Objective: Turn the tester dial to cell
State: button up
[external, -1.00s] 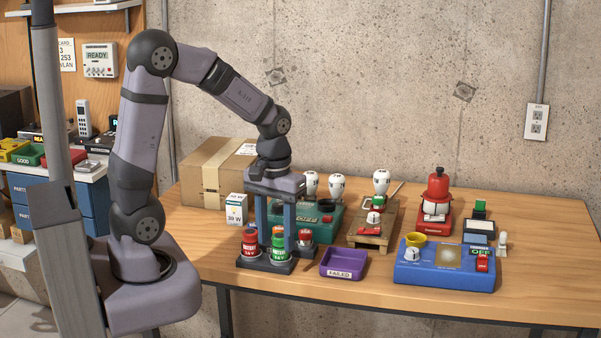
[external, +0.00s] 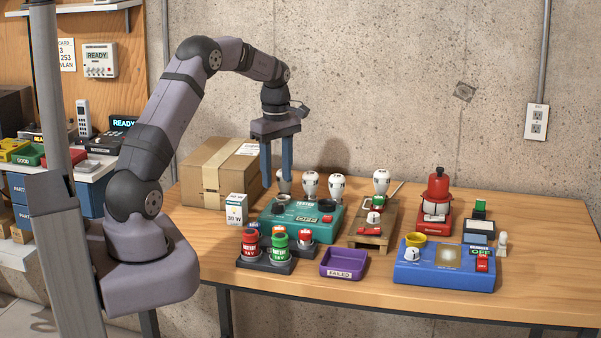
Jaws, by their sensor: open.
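The teal tester box (external: 292,232) stands on the table, left of centre. A grey round part (external: 281,198) and a dark round part (external: 326,205) sit on its top; I cannot tell which of these is the dial, or what setting it shows. My gripper (external: 275,179) is open and empty. It points straight down, with its blue fingers apart, above the back left of the tester. It appears to be clear of the box.
Red and green cells stand in a dark rack (external: 266,264) before the tester. A purple tray (external: 343,263) lies beside it. Several white bulbs (external: 310,185) stand behind. A blue box (external: 443,276) with a white knob is at right. A carton (external: 205,180) is at left.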

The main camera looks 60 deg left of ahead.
aim_at(277, 204)
jog(key=shift+f+p, duration=1.25)
jog(key=shift+f, duration=2.35)
jog(key=c, duration=1)
jog(key=shift+c, duration=0.2)
